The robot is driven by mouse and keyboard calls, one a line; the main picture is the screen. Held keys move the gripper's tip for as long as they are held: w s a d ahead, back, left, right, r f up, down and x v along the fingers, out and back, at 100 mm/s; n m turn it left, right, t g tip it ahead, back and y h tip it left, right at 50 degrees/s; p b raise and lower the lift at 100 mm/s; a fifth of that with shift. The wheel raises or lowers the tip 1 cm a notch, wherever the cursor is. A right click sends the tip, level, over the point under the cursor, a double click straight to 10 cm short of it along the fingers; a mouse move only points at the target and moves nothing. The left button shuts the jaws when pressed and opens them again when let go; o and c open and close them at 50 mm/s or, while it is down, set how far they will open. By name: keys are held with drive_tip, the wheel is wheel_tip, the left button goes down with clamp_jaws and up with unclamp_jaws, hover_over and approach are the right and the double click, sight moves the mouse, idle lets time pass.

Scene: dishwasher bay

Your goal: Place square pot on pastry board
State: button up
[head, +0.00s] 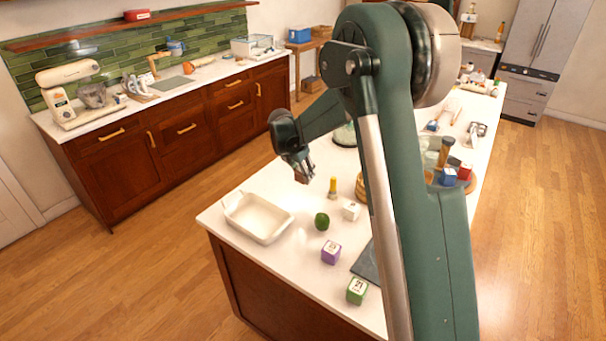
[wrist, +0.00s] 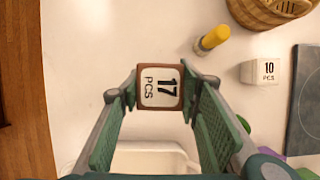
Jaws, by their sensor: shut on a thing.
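My gripper (head: 299,166) is shut on a small brown square pot with a white face reading "17 PCS" (wrist: 160,87). In the wrist view the pot sits between the two fingertips (wrist: 160,100). In the head view the pot (head: 302,178) hangs above the white island top, behind the white baking dish. A dark flat slab, which looks like the pastry board (head: 364,264), lies on the island, partly hidden by my arm. It also shows at the right edge of the wrist view (wrist: 306,100), apart from the pot.
The white dish (head: 232,219) stands at the island's left corner. A green round thing (head: 321,221), a white box (head: 351,211), a purple box (head: 331,252), a green box (head: 356,290) and a yellow-topped bottle (head: 333,187) stand near the slab. A round wooden item (wrist: 265,12) is behind.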

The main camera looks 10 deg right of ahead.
drive_tip(key=shift+s+d, duration=0.1)
drive_tip(key=s+d, duration=0.5)
drive_tip(key=s+d+r+m, duration=0.1)
drive_tip(key=s+d, duration=0.4)
drive_tip(key=d, duration=0.1)
drive_tip(key=s+d+r+m, duration=0.1)
drive_tip(key=s+d, duration=0.4)
drive_tip(key=shift+s+d+g, duration=0.2)
drive_tip(key=shift+d+g, duration=0.1)
drive_tip(key=shift+d, duration=0.1)
drive_tip(key=s+d, duration=0.3)
drive_tip(key=s, duration=0.4)
drive_tip(key=s+d+m, duration=0.1)
drive_tip(key=s+d, duration=0.3)
drive_tip(key=s, duration=0.3)
drive_tip(key=s+d+m+g, duration=0.1)
drive_tip(key=s+d, duration=0.3)
drive_tip(key=s, duration=0.3)
drive_tip(key=shift+s+d+f+h+b, duration=0.2)
drive_tip(key=shift+h+b, duration=0.1)
drive_tip(key=shift+b, duration=0.15)
drive_tip(key=shift+w+a, duration=0.1)
drive_tip(key=shift+f, duration=2.9)
drive_tip(key=shift+f, duration=0.1)
